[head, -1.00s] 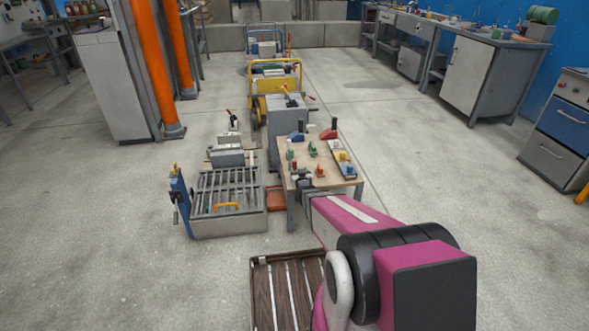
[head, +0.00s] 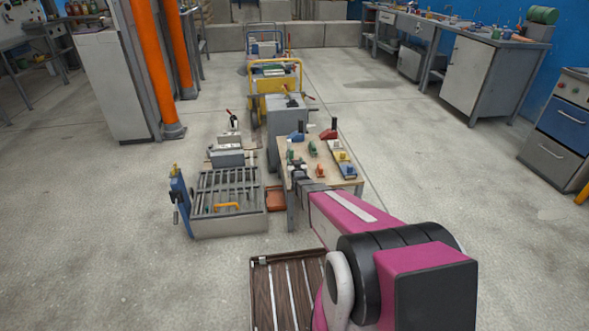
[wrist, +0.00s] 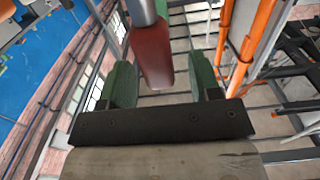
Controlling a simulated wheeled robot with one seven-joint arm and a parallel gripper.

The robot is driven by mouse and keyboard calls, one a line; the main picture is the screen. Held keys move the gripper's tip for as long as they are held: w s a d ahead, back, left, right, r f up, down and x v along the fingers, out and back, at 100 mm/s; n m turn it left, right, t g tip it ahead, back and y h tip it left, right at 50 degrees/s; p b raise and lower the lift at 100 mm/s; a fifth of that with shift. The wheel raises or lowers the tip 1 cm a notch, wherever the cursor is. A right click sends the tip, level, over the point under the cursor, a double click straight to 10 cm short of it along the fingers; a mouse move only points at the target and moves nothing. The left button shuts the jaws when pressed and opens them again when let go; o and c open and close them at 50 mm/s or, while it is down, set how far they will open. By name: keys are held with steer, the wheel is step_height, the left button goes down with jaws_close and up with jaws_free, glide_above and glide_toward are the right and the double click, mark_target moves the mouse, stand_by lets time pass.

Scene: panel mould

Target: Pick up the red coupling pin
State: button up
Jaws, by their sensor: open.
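A red coupling pin (wrist: 152,55) shows in the wrist view, with its red part between my gripper's two green fingers and a grey shaft running out of the top edge. My gripper (wrist: 161,76) is open, with a finger on either side of the pin and gaps showing beside it. I cannot tell the pin's exact depth between the fingers. In the head view, the dark end of my arm with my gripper (head: 298,168) is over the near left part of the small worktable (head: 350,184). The pin is hard to pick out there.
A yellow cart (head: 268,108) stands behind. The floor to the right is free.

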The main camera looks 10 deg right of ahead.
steer(key=shift+w, duration=1.25)
steer(key=shift+c, duration=0.3)
jaws_close()
